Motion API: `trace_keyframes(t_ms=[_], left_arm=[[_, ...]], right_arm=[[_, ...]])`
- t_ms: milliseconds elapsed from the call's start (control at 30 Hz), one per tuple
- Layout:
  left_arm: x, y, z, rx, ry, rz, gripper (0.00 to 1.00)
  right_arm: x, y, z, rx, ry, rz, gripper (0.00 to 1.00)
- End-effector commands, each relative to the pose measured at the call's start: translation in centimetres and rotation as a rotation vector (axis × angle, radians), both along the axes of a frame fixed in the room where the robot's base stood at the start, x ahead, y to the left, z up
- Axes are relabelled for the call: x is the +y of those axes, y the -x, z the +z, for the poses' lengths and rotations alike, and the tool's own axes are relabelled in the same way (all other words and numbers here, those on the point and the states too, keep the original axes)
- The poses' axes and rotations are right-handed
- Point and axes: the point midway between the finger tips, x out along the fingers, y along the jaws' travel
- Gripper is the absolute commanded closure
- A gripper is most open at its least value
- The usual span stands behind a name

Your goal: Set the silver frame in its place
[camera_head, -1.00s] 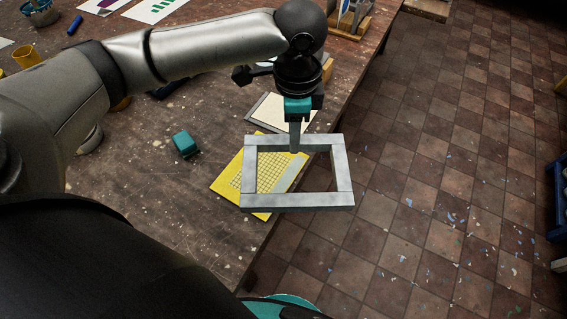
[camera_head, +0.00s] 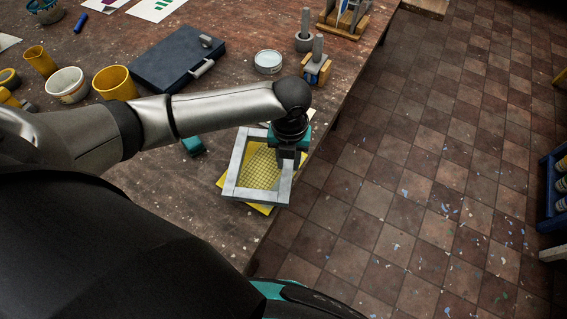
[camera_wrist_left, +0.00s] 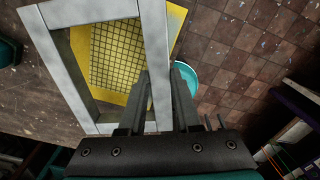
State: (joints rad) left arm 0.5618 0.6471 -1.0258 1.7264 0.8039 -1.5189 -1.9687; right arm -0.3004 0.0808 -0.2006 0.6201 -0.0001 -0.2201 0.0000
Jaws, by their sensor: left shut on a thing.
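The silver frame (camera_head: 236,165) is a grey rectangular frame above the yellow board with the mesh grid (camera_head: 262,168). Much of the grid shows through its opening, and yellow edges stick out past its near-left side. I cannot tell whether the frame touches the board. My left gripper (camera_head: 291,158) is shut on the frame's right-hand bar. In the left wrist view, the fingers (camera_wrist_left: 157,95) stand on either side of a silver bar (camera_wrist_left: 156,45), with the yellow board (camera_wrist_left: 120,55) behind it. My right gripper is not in view.
A teal block (camera_head: 193,146) lies left of the frame. A dark blue case (camera_head: 175,62), a pale tin (camera_head: 268,62), yellow cups (camera_head: 114,83) and a wooden holder (camera_head: 316,70) stand farther back. The table's right edge drops to the tiled floor close by.

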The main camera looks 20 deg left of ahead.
Motion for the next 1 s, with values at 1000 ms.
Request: trace_keyframes(t_ms=[1000], left_arm=[[0.5,1.3,-1.8,-0.003,-0.004,-0.419,1.0]], right_arm=[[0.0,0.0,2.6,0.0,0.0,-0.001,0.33]])
